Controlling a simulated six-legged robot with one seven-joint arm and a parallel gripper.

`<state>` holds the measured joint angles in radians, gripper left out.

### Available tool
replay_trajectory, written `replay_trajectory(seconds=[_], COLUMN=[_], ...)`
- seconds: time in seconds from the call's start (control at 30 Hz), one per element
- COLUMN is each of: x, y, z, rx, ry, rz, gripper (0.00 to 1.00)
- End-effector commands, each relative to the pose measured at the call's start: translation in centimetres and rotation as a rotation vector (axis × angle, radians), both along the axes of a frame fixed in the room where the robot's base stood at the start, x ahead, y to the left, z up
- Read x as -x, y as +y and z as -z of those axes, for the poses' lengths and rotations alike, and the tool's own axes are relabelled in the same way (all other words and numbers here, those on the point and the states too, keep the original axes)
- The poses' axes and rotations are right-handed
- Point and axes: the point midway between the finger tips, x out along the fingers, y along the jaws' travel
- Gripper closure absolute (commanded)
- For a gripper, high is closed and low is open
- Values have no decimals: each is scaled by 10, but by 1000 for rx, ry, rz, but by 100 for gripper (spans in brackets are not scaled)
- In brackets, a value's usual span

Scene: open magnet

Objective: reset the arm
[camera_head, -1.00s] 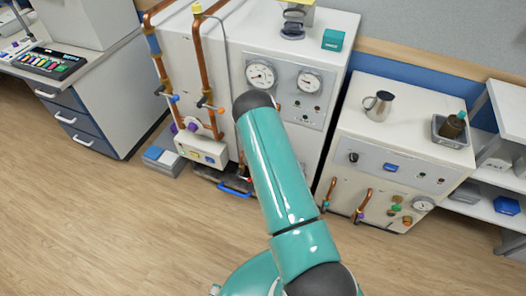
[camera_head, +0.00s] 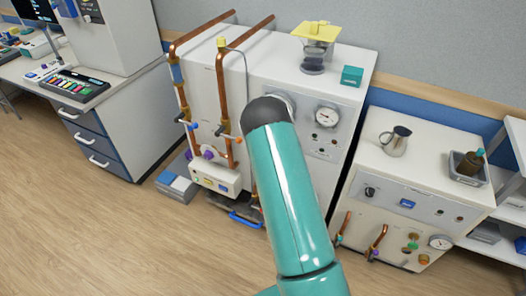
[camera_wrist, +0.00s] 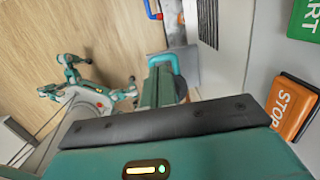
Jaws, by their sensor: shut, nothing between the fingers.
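My gripper (camera_wrist: 165,124) shows in the wrist view as a dark bar on a teal housing with a small lit strip. It is shut and holds nothing visible. An orange STOP button (camera_wrist: 293,107) and a green START button (camera_wrist: 305,18) are on a pale panel at the right of that view, close beside the gripper. In the head view my teal arm rises from the bottom in front of the white cabinet (camera_head: 312,82), and my gripper is hidden there.
The cabinet carries copper pipes (camera_head: 222,95), a gauge (camera_head: 326,117), a yellow-topped stand (camera_head: 316,34) and a teal block (camera_head: 351,76). A lower unit (camera_head: 420,172) at right holds a metal jug (camera_head: 396,142) and a grey tray (camera_head: 468,176). Open wooden floor (camera_head: 90,235) lies at front left.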

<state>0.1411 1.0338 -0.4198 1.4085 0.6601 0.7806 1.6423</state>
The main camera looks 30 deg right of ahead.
Motion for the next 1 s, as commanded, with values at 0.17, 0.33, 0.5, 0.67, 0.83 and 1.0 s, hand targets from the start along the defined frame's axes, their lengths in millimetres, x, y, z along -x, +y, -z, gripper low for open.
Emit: replay_trajectory(seconds=[0.17,0.33,0.5,0.67,0.83,1.0], x=[0,-2,3,18,45,79], y=[1,11,39,70,104,137], z=[-2,-30,-97,-162,-222,-276], rx=[0,-2,1,17,50,102], ry=[0,-25,-82,-140,-200,-256], rz=[-1,-70,-267,-489,-735,-987], gripper=[100,100,100,100,100,100])
